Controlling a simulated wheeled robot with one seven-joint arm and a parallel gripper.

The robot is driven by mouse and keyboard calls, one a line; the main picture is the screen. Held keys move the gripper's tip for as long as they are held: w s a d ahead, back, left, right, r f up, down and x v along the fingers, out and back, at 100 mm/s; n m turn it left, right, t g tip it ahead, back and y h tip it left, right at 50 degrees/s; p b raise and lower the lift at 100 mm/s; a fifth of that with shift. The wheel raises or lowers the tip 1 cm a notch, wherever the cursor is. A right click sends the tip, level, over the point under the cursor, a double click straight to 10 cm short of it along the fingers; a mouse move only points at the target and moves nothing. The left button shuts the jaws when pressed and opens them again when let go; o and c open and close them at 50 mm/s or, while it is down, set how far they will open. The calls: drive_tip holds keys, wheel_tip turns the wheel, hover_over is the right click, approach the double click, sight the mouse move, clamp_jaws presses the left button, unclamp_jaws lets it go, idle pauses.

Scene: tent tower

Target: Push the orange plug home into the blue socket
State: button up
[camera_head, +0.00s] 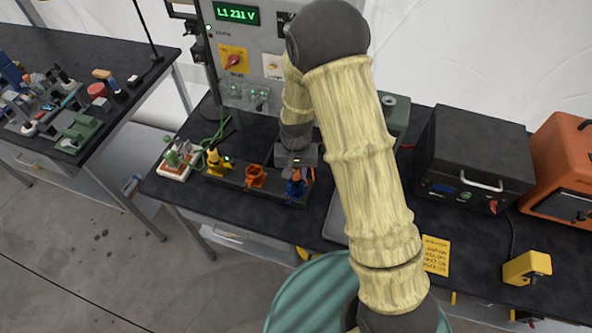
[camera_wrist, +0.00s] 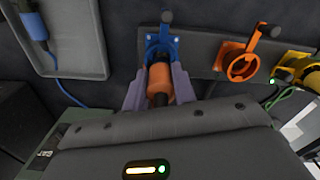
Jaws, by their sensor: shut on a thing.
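The orange plug (camera_wrist: 159,84) is between the two fingers of my gripper (camera_wrist: 159,90), which is shut on it. Its front end is at the mouth of the blue socket (camera_wrist: 175,48), whose lid stands open. I cannot tell how far the plug is inside. In the head view the blue socket (camera_head: 294,189) is at the right end of a dark strip, with my gripper (camera_head: 297,172) just above and behind it. My wrist hides most of the plug there.
The strip also holds an orange socket (camera_head: 256,176) and a yellow socket (camera_head: 216,163). A grey tray (camera_wrist: 70,74) holds a blue connector (camera_wrist: 34,27) with a blue cable. A control panel (camera_head: 243,65) stands behind; a black case (camera_head: 474,158) stands to the right.

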drive_tip(key=shift+f+b, duration=0.95)
drive_tip(key=shift+f, duration=0.45)
drive_tip(key=o, duration=1)
drive_tip(key=shift+w+r, duration=0.15)
drive_tip(key=shift+r, duration=0.35)
wheel_tip(320, 180, up, 16)
drive_tip(key=shift+r+b, duration=0.25)
drive_tip(key=shift+b, duration=0.95)
